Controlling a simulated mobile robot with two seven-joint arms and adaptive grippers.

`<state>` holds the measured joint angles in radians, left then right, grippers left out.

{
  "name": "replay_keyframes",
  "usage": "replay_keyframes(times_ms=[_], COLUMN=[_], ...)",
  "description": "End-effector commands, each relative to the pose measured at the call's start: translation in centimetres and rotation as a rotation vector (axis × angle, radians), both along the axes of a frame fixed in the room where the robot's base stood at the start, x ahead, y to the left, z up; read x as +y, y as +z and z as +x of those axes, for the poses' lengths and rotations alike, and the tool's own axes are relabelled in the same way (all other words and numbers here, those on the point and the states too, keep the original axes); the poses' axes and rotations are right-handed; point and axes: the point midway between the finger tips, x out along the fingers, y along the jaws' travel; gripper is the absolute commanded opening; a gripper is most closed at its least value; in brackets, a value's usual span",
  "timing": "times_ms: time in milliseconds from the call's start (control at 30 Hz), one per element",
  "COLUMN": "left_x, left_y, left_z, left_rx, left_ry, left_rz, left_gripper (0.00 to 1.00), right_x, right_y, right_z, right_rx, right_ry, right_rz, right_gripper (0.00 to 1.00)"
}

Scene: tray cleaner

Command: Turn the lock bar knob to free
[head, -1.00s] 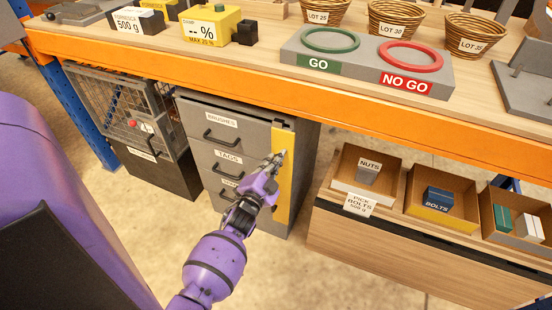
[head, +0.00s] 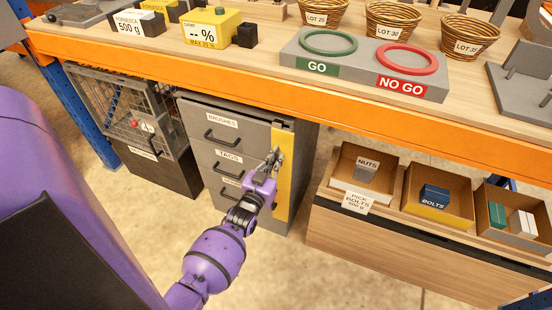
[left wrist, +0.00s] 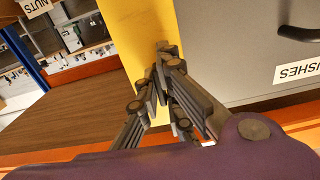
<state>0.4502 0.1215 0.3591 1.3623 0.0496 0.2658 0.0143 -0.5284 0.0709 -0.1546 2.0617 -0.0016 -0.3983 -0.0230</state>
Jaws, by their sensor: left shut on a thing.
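The lock bar (head: 284,187) is a yellow vertical strip on the right front edge of a grey drawer cabinet. It also shows in the left wrist view (left wrist: 131,28). My left gripper (head: 275,156) is at the upper half of the bar, in front of it. In the left wrist view the fingers of my left gripper (left wrist: 163,55) come together against the yellow face, shut on the knob. The knob is mostly hidden between the fingertips, so its turned angle cannot be told. My right gripper is not in view.
The cabinet's labelled drawers (head: 229,156) are closed, left of the bar. An orange bench edge (head: 250,92) runs above it. A wooden unit with open bins (head: 363,175) stands to the right, and a wire cage (head: 130,112) to the left. Floor in front is clear.

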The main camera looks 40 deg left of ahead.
Motion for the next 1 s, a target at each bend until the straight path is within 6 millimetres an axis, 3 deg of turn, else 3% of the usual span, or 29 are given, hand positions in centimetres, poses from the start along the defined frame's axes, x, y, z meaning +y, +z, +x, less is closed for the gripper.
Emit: replay_keyframes(times_ms=[667, 833, 1000], left_x=[0.03, 0.02, 0.01], left_y=[0.04, 0.04, 0.02], left_z=[0.01, 0.01, 0.01], left_rx=[-0.016, -0.016, -0.014], left_ry=[0.0, 0.0, 0.0], left_rz=[-0.062, -0.061, -0.06], left_gripper=[0.0, 0.25, 0.25], right_x=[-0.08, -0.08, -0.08], right_y=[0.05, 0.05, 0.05], right_z=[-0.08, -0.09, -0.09], right_rx=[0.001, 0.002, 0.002], right_ry=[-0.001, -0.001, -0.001], right_rz=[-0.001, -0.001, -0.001], right_gripper=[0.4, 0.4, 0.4])
